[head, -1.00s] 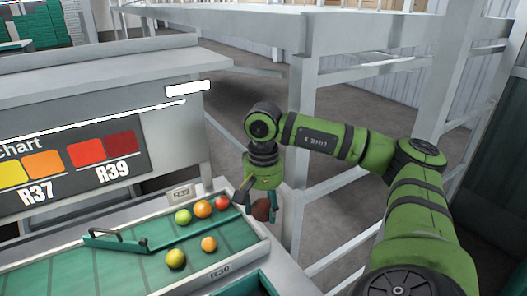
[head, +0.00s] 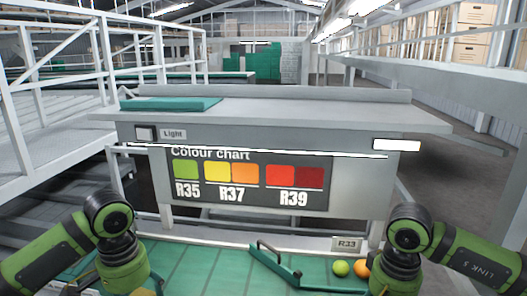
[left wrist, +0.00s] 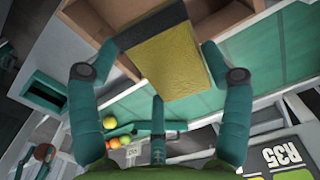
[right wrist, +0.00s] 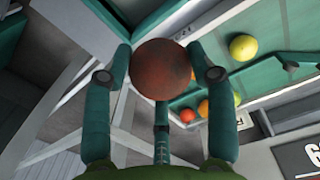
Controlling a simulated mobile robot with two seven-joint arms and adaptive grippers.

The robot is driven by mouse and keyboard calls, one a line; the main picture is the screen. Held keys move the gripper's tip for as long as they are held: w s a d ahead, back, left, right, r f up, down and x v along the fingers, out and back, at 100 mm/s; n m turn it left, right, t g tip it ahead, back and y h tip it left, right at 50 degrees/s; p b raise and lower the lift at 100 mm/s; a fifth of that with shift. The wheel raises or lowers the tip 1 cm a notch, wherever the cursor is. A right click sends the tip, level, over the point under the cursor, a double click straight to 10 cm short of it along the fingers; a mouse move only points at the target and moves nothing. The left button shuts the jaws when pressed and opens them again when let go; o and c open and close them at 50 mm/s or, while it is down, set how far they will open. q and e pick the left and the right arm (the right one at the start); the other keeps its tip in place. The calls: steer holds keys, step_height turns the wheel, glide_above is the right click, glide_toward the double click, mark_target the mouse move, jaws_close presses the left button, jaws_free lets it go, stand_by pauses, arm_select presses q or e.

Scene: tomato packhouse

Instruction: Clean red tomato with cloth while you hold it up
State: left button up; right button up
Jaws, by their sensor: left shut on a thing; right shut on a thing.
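My right gripper (right wrist: 165,65) is shut on a dark red tomato (right wrist: 163,69) with dull, brownish smudges, seen between its fingertips in the right wrist view. The same tomato also shows small at the left edge of the left wrist view (left wrist: 43,152). My left gripper (left wrist: 158,58) is shut on a yellow cloth (left wrist: 172,68) with a dark band along its upper edge. In the head view only the upper parts of both grippers show at the bottom; their fingertips, the cloth and the held tomato are out of that picture. Cloth and tomato are well apart.
A green-lined sorting tray (head: 205,262) lies in front, with a green divider (head: 275,268). A yellow-green tomato (head: 341,268) and an orange tomato (head: 361,268) sit at its right. A colour chart (head: 250,180) stands behind. Brown box walls (left wrist: 100,33) show near the cloth.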

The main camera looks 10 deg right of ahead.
arm_select(q)
steer(key=s+a+f+n, duration=0.1)
steer(key=s+f+n, duration=0.2)
steer(key=s, duration=0.8)
steer(key=shift+f+n+b, duration=0.3)
steer(key=shift+f+n, duration=0.05)
steer(key=shift+n, duration=0.85)
arm_select(e)
steer(key=s+a+f+n, duration=0.1)
steer(key=a+n, duration=0.3)
steer(key=a, duration=0.7)
steer(key=shift+s+a+f+n, duration=0.2)
steer(key=shift+a+f+n, duration=0.05)
steer(key=shift+f+n, duration=0.1)
